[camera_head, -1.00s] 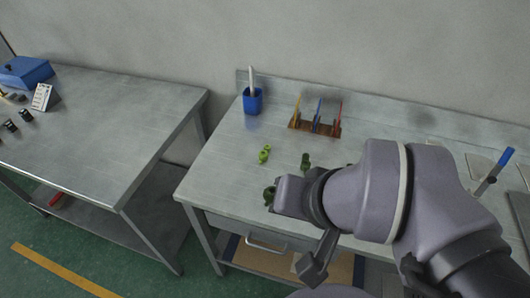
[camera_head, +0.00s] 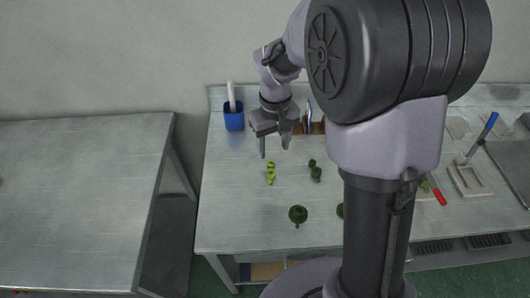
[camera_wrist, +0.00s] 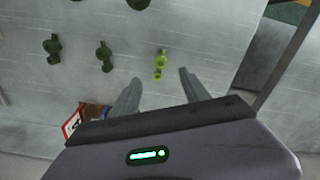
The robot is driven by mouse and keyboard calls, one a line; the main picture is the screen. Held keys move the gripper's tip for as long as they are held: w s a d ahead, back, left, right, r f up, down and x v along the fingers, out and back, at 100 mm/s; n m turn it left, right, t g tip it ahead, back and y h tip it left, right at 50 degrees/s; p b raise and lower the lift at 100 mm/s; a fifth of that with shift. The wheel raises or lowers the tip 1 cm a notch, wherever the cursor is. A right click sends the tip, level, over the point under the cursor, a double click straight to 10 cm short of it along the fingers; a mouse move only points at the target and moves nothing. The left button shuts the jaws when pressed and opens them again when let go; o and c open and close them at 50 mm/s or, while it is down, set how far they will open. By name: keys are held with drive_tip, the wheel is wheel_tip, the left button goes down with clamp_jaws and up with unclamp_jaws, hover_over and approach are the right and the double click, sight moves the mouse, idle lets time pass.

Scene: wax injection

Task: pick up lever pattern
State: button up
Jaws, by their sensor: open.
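A small bright green pattern (camera_head: 270,173) with rounded ends lies on the metal table. Several dark green patterns lie near it, among them an elongated one (camera_head: 315,171) to its right and a round one (camera_head: 298,215) nearer the front. My gripper (camera_head: 275,153) is open and empty above the table, just behind the bright green pattern. In the wrist view the bright green pattern (camera_wrist: 161,64) shows ahead of and between the open fingertips (camera_wrist: 160,76), clear of both. Two dark elongated patterns (camera_wrist: 103,56) lie to its left there. My arm hides part of the table.
A blue cup (camera_head: 233,120) with a white tool stands at the back left of the table (camera_head: 225,215). A rack (camera_head: 316,127) stands behind my gripper. A red-handled tool (camera_head: 439,196) and a tray (camera_head: 470,182) lie at the right. A second table (camera_head: 80,200) stands left, across a gap.

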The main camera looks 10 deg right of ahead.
drive_tip(key=b, duration=0.3)
hover_over(270, 172)
drive_tip(key=s, duration=0.1)
drive_tip(key=f, duration=0.8)
drive_tip(key=shift+s+d, duration=0.1)
drive_tip(key=shift+d, duration=0.1)
drive_tip(key=f+b, duration=0.1)
drive_tip(key=f, duration=0.1)
drive_tip(key=w+f+b, duration=0.1)
drive_tip(key=f, duration=0.2)
drive_tip(key=shift+w+a+b, duration=0.1)
drive_tip(key=shift+b, duration=0.2)
drive_tip(key=shift+c, duration=1.1)
clamp_jaws()
